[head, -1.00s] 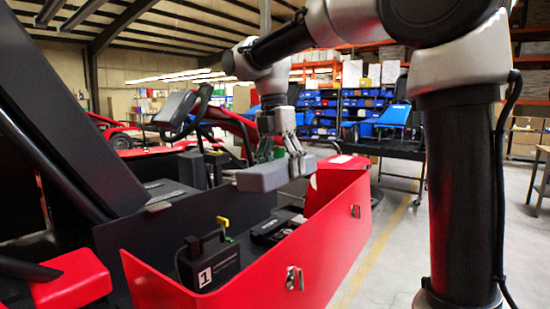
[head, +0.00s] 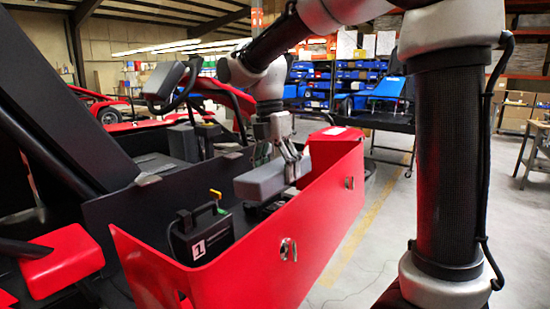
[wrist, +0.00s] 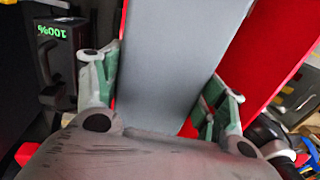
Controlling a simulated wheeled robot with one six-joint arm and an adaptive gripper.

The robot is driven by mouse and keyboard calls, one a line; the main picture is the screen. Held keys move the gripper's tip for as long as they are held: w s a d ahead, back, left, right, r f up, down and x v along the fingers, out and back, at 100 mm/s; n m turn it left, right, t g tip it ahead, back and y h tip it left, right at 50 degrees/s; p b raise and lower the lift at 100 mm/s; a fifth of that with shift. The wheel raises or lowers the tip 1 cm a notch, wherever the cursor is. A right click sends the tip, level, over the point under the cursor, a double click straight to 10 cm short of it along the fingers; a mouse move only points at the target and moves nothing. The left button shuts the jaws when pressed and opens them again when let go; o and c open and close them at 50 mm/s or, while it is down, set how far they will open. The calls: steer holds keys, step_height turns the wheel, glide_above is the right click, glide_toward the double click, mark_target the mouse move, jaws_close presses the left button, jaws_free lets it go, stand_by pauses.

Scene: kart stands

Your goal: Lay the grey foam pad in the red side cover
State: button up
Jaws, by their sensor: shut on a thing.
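The grey foam pad (head: 262,182) is a long block held roughly level by my gripper (head: 286,160). In the wrist view the pad (wrist: 178,70) lies between the two fingers of my gripper (wrist: 160,98), which are shut on it. The red side cover (head: 240,255) is an open, box-like panel along the kart's side. The pad is over the cover's opening, its lower part close to the red rim. In the head view I cannot tell whether it touches anything below. Part of the cover's inside is hidden by its red outer wall.
Inside the cover stands a black box marked 1 (head: 200,238) with a handle and a yellow-green piece on top. A red raised block (head: 336,135) is at the cover's far end. The kart's steering wheel (head: 175,85) is behind. Open floor lies to the right.

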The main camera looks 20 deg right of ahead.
steer(key=shift+s+d+f, duration=0.25)
steer(key=shift+s+f, duration=0.1)
steer(key=shift+f, duration=2.8)
steer(key=shift+s+d+f, duration=0.3)
steer(key=shift+s+f, duration=0.05)
steer(key=shift+f, duration=2.8)
steer(key=shift+s+d+f, duration=0.25)
steer(key=shift+s+f, duration=0.1)
steer(key=shift+f, duration=2.8)
steer(key=o, duration=1)
steer(key=shift+r, duration=0.1)
steer(key=r, duration=0.4)
steer(key=w+r, duration=0.1)
steer(key=r, duration=0.3)
steer(key=a+r, duration=0.1)
steer(key=r, duration=0.2)
steer(key=shift+w+r, duration=0.15)
steer(key=shift+r, duration=0.25)
steer(key=shift+w, duration=0.1)
